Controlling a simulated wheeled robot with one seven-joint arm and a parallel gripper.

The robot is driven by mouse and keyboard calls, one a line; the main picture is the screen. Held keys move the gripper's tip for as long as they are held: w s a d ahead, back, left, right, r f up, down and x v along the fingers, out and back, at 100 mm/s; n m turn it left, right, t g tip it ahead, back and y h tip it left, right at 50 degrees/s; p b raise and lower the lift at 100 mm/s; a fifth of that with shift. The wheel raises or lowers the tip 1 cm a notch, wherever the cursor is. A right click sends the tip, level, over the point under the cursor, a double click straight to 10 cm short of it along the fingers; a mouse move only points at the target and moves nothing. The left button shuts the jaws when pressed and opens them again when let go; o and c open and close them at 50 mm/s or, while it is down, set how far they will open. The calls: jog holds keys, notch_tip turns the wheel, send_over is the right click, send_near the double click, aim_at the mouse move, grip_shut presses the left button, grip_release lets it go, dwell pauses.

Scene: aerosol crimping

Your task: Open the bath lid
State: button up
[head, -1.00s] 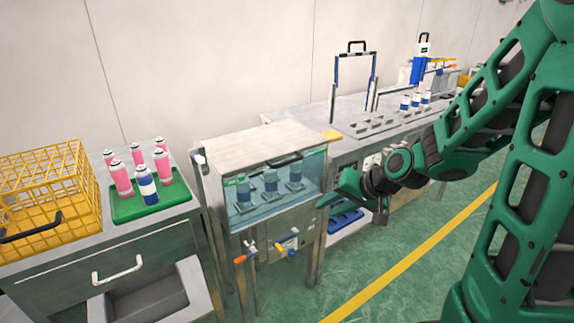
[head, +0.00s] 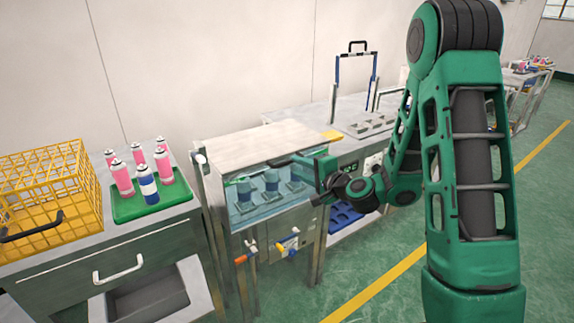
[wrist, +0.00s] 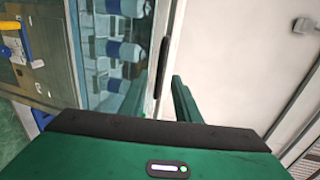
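The bath (head: 278,218) is a metal tank with a clear front window. Several blue-and-grey canisters stand inside it in water, and they show sideways in the wrist view. Its pale flat lid (head: 250,146) lies closed on top, and the lid surface (wrist: 235,50) fills the right of the wrist view. A dark bar handle (wrist: 164,66) sits along the lid's front edge. My green gripper (head: 305,170) is at the bath's upper right front corner. In the wrist view my gripper (wrist: 160,98) has its fingers apart, with the handle just ahead between them. Contact with the handle is not visible.
Left of the bath, a bench holds a green tray (head: 155,203) of pink cans and one blue can, and a yellow wire basket (head: 45,195). Valves with orange (head: 240,260) and yellow handles are on the bath front. Another bench (head: 350,110) adjoins on the right.

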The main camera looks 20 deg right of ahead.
aim_at(289, 163)
jog(key=x, duration=0.7)
jog(key=shift+w+a, duration=0.1)
jog(key=shift+w, duration=0.1)
grip_shut()
